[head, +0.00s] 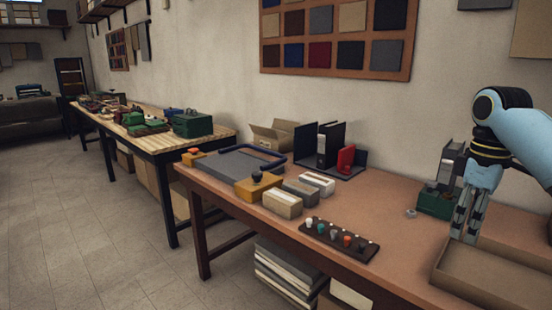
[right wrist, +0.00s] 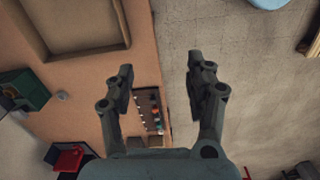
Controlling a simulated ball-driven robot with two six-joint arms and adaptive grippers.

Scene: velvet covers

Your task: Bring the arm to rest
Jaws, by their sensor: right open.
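My right gripper (head: 466,236) hangs fingers-down at the right of the head view, on a light blue arm that comes in from the right edge. It appears in front of the green box and by the far left corner of the shallow brown tray. In the right wrist view its two fingers (right wrist: 160,72) stand wide apart with nothing between them. The table edge and floor show below the gap. My left gripper is not in view.
The brown tray (head: 470,289) and green box (head: 436,203) stand on the brown table (head: 400,218). A dark strip with several coloured knobs (head: 339,241) lies near the front edge.

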